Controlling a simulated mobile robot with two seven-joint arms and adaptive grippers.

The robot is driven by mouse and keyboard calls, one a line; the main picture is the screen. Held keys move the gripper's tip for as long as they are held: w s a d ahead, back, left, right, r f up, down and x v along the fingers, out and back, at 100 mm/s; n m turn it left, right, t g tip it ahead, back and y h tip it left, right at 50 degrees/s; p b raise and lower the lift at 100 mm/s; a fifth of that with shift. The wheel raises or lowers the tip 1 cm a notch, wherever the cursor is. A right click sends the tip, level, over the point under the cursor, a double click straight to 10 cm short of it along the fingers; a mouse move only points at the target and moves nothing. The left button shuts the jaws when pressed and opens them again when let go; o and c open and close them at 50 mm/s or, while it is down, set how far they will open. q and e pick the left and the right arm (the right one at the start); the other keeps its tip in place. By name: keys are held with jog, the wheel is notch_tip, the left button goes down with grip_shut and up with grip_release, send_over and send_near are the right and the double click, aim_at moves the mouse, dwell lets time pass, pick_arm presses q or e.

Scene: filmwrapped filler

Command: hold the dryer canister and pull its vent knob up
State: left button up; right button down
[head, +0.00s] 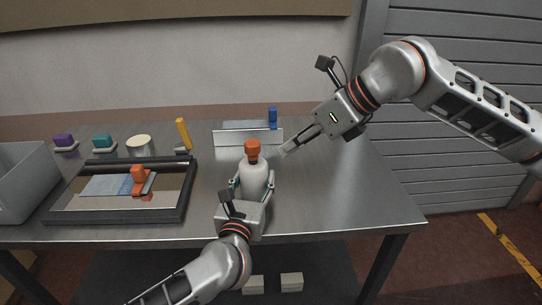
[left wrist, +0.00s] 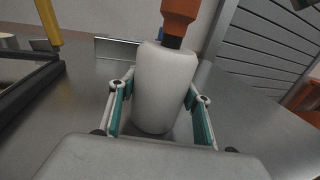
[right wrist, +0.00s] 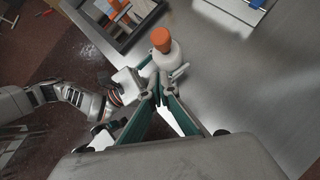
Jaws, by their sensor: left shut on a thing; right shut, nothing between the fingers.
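The dryer canister (head: 256,177) is a white bottle shape standing upright on the metal table, near its front edge. Its orange vent knob (head: 252,149) sits on top, with a dark neck below it in the left wrist view (left wrist: 173,42). My left gripper (head: 254,186) is shut on the canister, one finger on each side; its teal pads show in the left wrist view (left wrist: 158,108). My right gripper (head: 286,151) is shut and empty, to the right of the knob and apart from it. The knob (right wrist: 160,38) and canister also show beyond its fingertips in the right wrist view.
A black-framed tray (head: 187,200) with an orange-handled tool lies left of the canister. A grey bin (head: 28,185) stands at the far left. Behind are a low metal holder (head: 232,137) with a blue item and a yellow-handled tool (head: 183,132). The table's right side is clear.

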aim_at(260, 165)
jog(key=s+d+f+n+t+y, duration=0.1)
jog(key=s+d+f+t+y, duration=0.15)
jog(key=d, duration=0.35)
jog(key=shift+g, duration=0.25)
jog(key=x, duration=1)
jog(key=shift+w+a+f, duration=0.15)
jog(key=shift+w+f, duration=0.1)
jog(key=shift+f, duration=0.05)
jog(key=shift+w+a+r, duration=0.25)
jog(key=shift+a+r, duration=0.05)
jog(key=shift+r, duration=0.25)
jog(key=shift+w+a+r, duration=0.2)
jog(key=shift+a+r, duration=0.1)
jog(key=shift+r, duration=0.2)
jog(key=shift+w+a+r, duration=0.25)
jog(key=shift+a+r, duration=0.15)
jog(key=shift+r, duration=0.05)
jog(key=shift+r, duration=0.1)
